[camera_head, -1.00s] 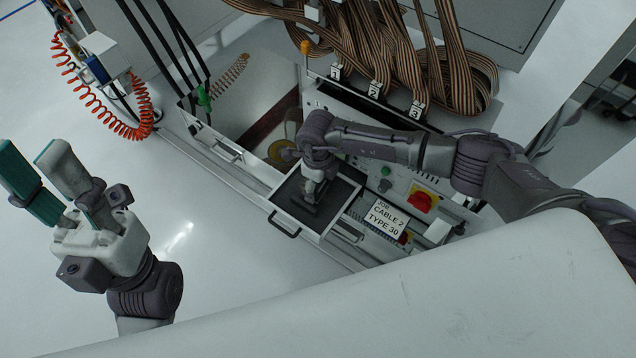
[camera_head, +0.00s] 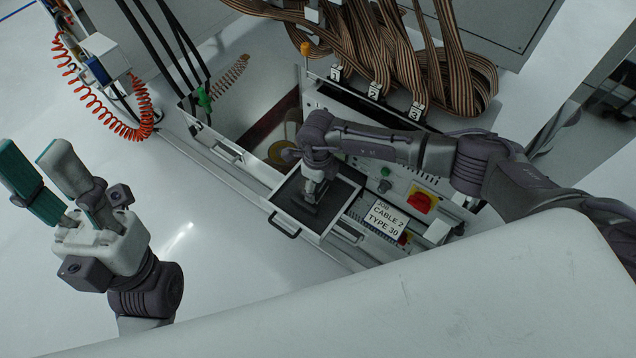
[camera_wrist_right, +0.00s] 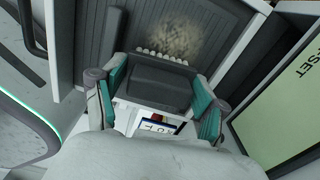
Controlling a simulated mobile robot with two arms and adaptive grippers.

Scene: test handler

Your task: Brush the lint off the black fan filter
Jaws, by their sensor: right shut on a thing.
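The black fan filter (camera_head: 290,196) lies in a white-rimmed, pulled-out drawer. In the right wrist view its dark ribbed face (camera_wrist_right: 112,35) carries a fuzzy beige patch of lint (camera_wrist_right: 174,35). My right gripper (camera_head: 313,195) is over the filter. In the wrist view its teal-padded fingers (camera_wrist_right: 160,95) are shut on a dark block-shaped brush (camera_wrist_right: 158,82). A row of pale bristle tufts shows along the brush's far edge, just short of the lint patch; I cannot tell whether they touch the filter. My left gripper (camera_head: 38,178) is open and empty at the far left, away from the drawer.
The drawer handle (camera_head: 285,224) faces the open floor. A panel with a red switch (camera_head: 422,203) and a sign reading "CABLE 2 TYPE 30" (camera_head: 384,218) stand right of the drawer. Striped ribbon cables (camera_head: 375,50) and a coiled orange hose (camera_head: 130,125) are farther back.

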